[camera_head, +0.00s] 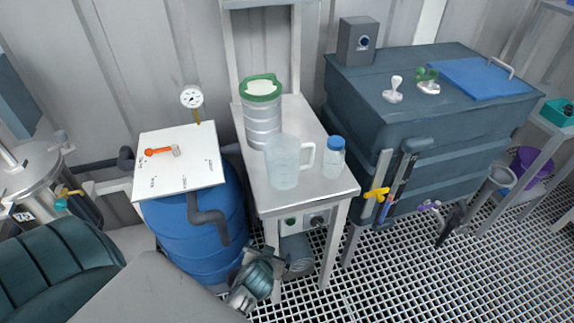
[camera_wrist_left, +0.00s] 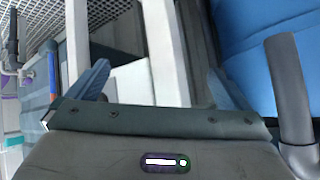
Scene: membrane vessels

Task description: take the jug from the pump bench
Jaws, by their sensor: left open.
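The jug (camera_head: 283,165) is clear and pale, and stands upright near the front of the narrow pump bench (camera_head: 264,198) in the head view. Its handle (camera_head: 307,156) faces right. A small bottle with a blue cap (camera_head: 334,158) stands just right of it, and a ribbed canister with a green lid (camera_head: 262,112) stands behind it. My left gripper (camera_wrist_left: 158,86) shows in the left wrist view with its two blue-grey fingers apart and nothing held. White bench-like bars lie beyond the fingers. The jug does not show in that view. I do not see my right gripper.
A blue barrel with a white lid (camera_head: 182,182) stands left of the bench; a gauge (camera_head: 192,97) rises behind it. A large dark blue tank (camera_head: 350,95) is close on the right. A pump (camera_head: 257,280) sits below the bench. Grated floor (camera_head: 400,285) is open at front right.

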